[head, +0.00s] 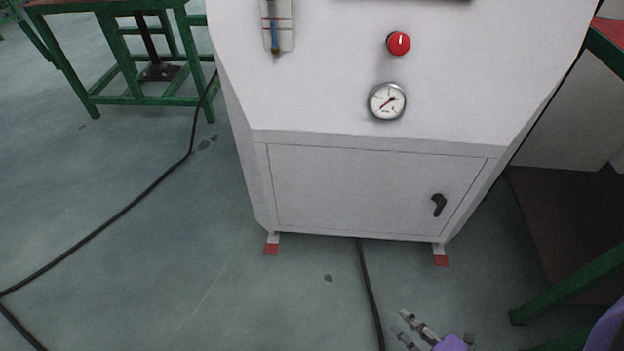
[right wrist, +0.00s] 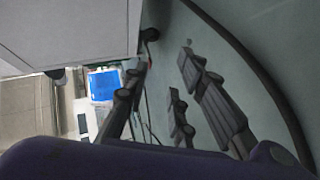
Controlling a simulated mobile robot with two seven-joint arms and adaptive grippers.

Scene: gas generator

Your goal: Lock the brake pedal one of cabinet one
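The white cabinet (head: 375,190) stands mid-frame in the head view, its lower door closed, with a black handle (head: 438,205). Two small red-tipped foot pedals stick out at its base, a left one (head: 271,248) and a right one (head: 440,260). No label shows which is pedal one. My right gripper (head: 402,322) is below and in front of the right pedal in the head view, apart from it. Its fingers are spread and empty, also in the right wrist view (right wrist: 155,85), where a cabinet underside (right wrist: 75,30) shows at upper left. My left gripper is out of view.
A black cable (head: 369,290) runs from under the cabinet along the floor, left of my right gripper. Another cable (head: 130,207) crosses the floor at left. A green-framed table (head: 140,98) stands at upper left. Green bars (head: 575,285) are at right. The front floor is mostly clear.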

